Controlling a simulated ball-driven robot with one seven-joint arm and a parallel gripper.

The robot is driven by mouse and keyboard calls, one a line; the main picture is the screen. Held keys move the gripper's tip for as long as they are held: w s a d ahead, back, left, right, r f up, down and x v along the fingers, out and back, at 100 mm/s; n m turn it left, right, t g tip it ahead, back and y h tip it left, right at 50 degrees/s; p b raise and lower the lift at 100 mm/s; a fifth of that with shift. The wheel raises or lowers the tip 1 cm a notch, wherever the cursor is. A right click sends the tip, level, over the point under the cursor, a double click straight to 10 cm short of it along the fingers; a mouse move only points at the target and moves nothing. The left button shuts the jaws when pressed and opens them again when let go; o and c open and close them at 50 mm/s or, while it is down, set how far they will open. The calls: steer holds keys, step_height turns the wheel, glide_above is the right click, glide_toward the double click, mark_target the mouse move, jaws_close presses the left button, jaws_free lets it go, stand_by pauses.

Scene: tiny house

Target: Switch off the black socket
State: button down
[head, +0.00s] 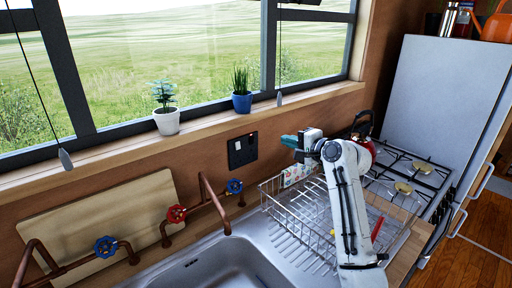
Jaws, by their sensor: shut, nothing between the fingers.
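The black socket (242,151) is on the wooden wall below the window sill, left of the middle of the head view. A small red spot shows near its upper right. Its switch positions are too small to tell. My gripper (285,141) is at the end of my white arm, to the right of the socket, with its teal fingers pointing left towards it. The fingers are shut and empty. In the picture a gap of wall shows between the fingertips and the socket, and I see no contact.
A wire dish rack (290,210) stands below my arm, beside the steel sink (225,268). Copper pipes with a blue valve wheel (234,187) and a red one (176,214) stand below the socket. A blue potted plant (242,103) is on the sill above.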

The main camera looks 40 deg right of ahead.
mark_target(253, 138)
steer(key=shift+w+f+b, duration=0.2)
steer(key=shift+f+b, duration=2.1)
steer(key=shift+f, duration=0.35)
steer(key=w, duration=0.4)
steer(key=w+p, duration=0.1)
steer(key=w, duration=0.4)
steer(key=w+f+p, duration=0.1)
steer(key=w, duration=0.3)
steer(key=shift+w+a, duration=0.25)
steer(key=shift+w, duration=0.2)
steer(key=shift+r, duration=0.1)
steer(key=shift+w+r+g+p, duration=0.2)
steer(key=shift+r+g+p, duration=0.15)
steer(key=shift+p, duration=0.4)
steer(key=shift+f, duration=0.3)
